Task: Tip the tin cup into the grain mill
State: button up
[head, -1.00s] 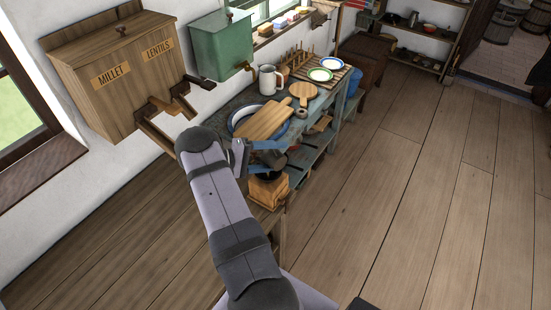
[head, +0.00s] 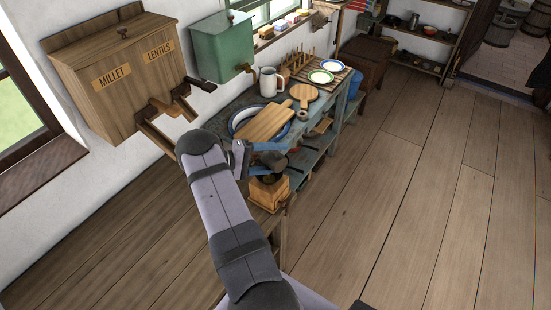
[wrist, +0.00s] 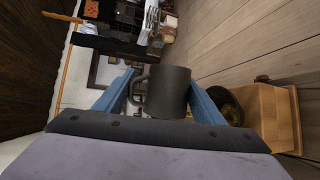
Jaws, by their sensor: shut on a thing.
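My gripper (head: 268,158) is shut on the dark grey tin cup (wrist: 170,92). In the wrist view the cup sits between two blue fingers, its handle to the left. The cup looks tilted well over in the room; its inside is hidden. In the head view the cup (head: 274,161) is small and partly covered by the fingers. The wooden grain mill (head: 268,192) stands just below the cup on the near end of the bench. In the wrist view the mill (wrist: 268,108) is to the right, with yellowish stuff showing in its dark hopper.
A cutting board (head: 267,123) lies over a blue-rimmed basin behind the gripper. A light mug (head: 269,82), a round board (head: 303,92) and plates (head: 321,76) stand farther back. A millet and lentils box (head: 122,78) hangs at left. The floor at right is clear.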

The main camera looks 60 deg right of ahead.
jog(key=shift+w+d+r+n+g+h+b, duration=0.2)
jog(key=shift+w+n+g+b, duration=0.25)
jog(key=shift+n+b, duration=0.45)
jog(key=shift+w+r+n+g+h+b, duration=0.1)
jog(key=shift+w+r+n+g+b, duration=0.4)
jog(key=shift+b, duration=0.65)
dwell(1.9)
jog(key=shift+s+f, duration=0.15)
jog(key=shift+f, duration=0.05)
